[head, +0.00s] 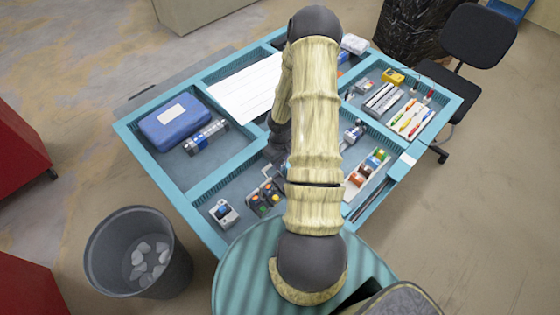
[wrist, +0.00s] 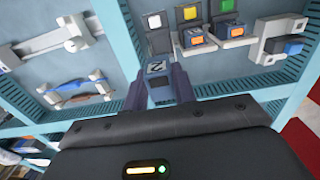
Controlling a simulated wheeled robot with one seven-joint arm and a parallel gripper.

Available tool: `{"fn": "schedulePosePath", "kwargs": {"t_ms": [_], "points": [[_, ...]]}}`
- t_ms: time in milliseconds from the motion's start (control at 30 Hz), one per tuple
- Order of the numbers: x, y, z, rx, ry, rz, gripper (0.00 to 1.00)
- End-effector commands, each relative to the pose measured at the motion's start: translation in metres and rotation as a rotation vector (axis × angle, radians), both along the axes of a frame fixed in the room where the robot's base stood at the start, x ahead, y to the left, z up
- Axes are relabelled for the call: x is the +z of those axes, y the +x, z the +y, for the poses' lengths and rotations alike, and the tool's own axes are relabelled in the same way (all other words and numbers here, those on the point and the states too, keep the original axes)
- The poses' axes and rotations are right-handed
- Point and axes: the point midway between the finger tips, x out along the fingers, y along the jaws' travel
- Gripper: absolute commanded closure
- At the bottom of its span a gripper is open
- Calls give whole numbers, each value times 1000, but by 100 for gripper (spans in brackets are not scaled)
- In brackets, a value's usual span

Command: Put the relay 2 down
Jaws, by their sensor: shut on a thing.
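The relay 2 (wrist: 158,69) is a small blue-grey block with a dark numeral on a pale label, turned sideways in the wrist view. My gripper (wrist: 160,86) is shut on it, with one dark finger at each side. Behind the relay in the picture is the grey-blue floor of a table compartment. I cannot tell whether the relay touches that floor. In the head view my arm hides most of the gripper and the relay.
A teal-framed table (head: 180,196) has several compartments. Coloured button units (head: 265,199) and a small grey device (head: 223,213) lie near its front. A blue case (head: 175,122), a white sheet (head: 240,90) and a tool tray (head: 410,117) lie elsewhere. A bin (head: 101,262) stands front left.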

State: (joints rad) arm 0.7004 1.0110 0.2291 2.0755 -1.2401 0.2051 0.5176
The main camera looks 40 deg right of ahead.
Motion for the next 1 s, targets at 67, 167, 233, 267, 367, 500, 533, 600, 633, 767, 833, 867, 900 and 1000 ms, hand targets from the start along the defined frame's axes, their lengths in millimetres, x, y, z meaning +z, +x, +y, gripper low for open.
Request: {"fn": "schedulePosePath", "kwargs": {"t_ms": [67,167,233,267,367,500,533,600,633,767,833,867,900,1000], "points": [[0,0,0,0,0,0,100],[0,0,0,0,0,0,100],[0,0,0,0,0,0,100],[0,0,0,0,0,0,100],[-2,4,5,0,-1,0,100],[-6,18,26,-11,-3,0,100],[-8,22,33,-15,-4,-1,100],[-11,34,53,-28,-6,-1,100],[-12,39,63,-34,-7,-1,100],[-18,59,110,-67,-9,-2,100],[-21,67,136,-85,-8,-2,100],[-22,69,147,-93,-7,-2,100],[-23,72,160,-102,-6,-3,100],[-24,77,185,-123,-3,-2,100]]}}
